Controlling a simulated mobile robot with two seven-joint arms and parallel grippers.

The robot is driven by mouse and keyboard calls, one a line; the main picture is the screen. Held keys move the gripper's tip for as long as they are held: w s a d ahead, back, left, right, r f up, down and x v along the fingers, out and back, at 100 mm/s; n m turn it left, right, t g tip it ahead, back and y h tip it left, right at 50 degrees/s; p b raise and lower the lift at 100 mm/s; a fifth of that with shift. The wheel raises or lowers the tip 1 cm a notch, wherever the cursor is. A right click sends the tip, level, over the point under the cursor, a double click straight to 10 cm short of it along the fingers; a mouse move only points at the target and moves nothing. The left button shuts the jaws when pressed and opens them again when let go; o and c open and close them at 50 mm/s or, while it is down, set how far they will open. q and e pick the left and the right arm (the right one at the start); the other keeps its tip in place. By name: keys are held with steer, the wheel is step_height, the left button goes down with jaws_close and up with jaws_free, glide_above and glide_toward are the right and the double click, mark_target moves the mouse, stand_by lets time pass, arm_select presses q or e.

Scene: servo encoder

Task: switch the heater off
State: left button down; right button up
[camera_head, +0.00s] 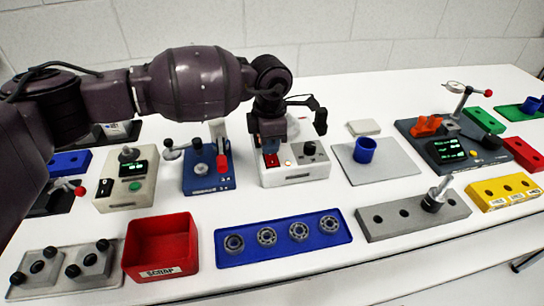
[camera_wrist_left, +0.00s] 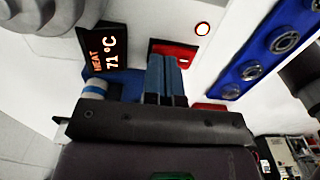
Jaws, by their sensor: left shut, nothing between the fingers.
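My left gripper (camera_head: 271,145) points down over the red switch, shut and empty. In the left wrist view its blue fingers (camera_wrist_left: 167,78) partly cover the red switch (camera_wrist_left: 180,52); I cannot tell whether they touch it. My right gripper is not in view.
A blue device (camera_head: 208,175) stands close on the left. A grey plate with a blue cup (camera_head: 366,150) is on the right. In front are a blue tray of bearings (camera_head: 283,240) and a red scrap bin (camera_head: 160,247). Some bare white table lies between them.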

arm_select(q)
steer(key=shift+f, duration=0.45)
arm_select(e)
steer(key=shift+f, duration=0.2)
arm_select(q)
steer(key=shift+r, duration=0.1)
steer(key=shift+r+p, duration=1.3)
steer(key=shift+r, duration=2.2)
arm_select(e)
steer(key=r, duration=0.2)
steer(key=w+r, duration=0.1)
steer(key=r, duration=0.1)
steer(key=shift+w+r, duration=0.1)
arm_select(q)
steer(key=shift+s+f, duration=0.1)
